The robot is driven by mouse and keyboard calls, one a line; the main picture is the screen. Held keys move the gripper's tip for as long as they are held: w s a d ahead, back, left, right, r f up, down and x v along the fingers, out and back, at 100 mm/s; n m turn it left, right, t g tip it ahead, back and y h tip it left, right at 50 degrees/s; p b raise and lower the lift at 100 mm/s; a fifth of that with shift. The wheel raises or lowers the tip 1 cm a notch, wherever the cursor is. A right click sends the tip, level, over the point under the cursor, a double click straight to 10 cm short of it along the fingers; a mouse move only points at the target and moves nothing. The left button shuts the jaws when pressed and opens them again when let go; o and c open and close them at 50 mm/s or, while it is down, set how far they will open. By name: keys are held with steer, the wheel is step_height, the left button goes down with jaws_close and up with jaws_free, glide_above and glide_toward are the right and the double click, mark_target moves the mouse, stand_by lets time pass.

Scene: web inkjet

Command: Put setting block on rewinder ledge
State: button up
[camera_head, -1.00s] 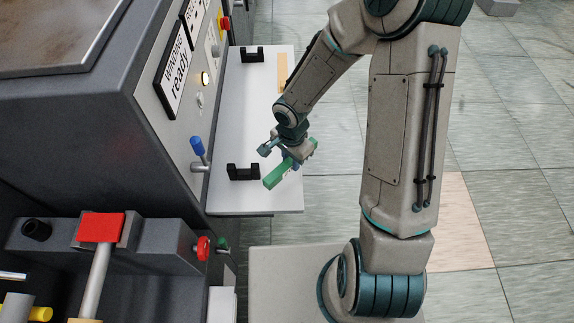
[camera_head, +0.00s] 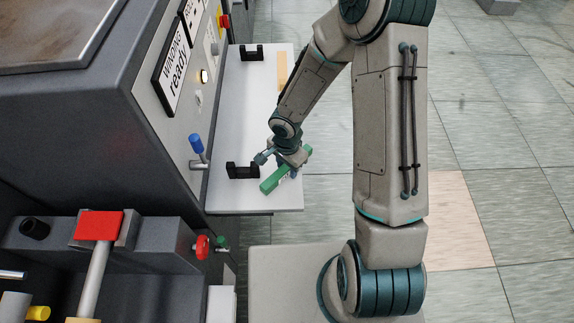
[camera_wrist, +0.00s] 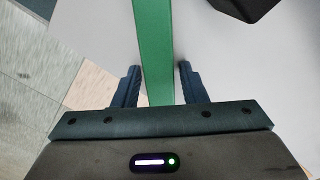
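The setting block is a long green bar (camera_head: 272,184). It lies at a slant over the near end of the white rewinder ledge (camera_head: 228,112), its upper right end reaching past the ledge's right edge. I cannot tell whether it rests fully on the surface. My gripper (camera_head: 284,168) is over the block's middle. In the wrist view the green bar (camera_wrist: 155,45) runs between the two fingers of my gripper (camera_wrist: 158,75), with a narrow gap visible on each side, so the fingers look open around it.
Two black brackets (camera_head: 242,171) (camera_head: 251,53) stand on the ledge, the nearer one just left of the block. A tan strip (camera_head: 282,70) lies at the far right. The machine panel with a blue lever (camera_head: 196,145) borders the ledge. Tiled floor is open to the right.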

steer(key=shift+o, duration=0.2)
steer(key=shift+r, duration=0.1)
step_height(320, 180, up, 12)
steer(key=p, duration=0.2)
steer(key=s+d+r+n+t, duration=0.1)
steer(key=s+d+r+n, duration=0.3)
steer(key=r, duration=0.6)
steer(key=s+d+r+n+t, duration=0.2)
steer(key=s+d+r+n, duration=0.3)
steer(key=s+d+r, duration=0.2)
step_height(320, 180, up, 3)
steer(key=shift+s+d+r+n, duration=0.1)
steer(key=shift+s+d+n, duration=0.25)
steer(key=shift+s, duration=0.85)
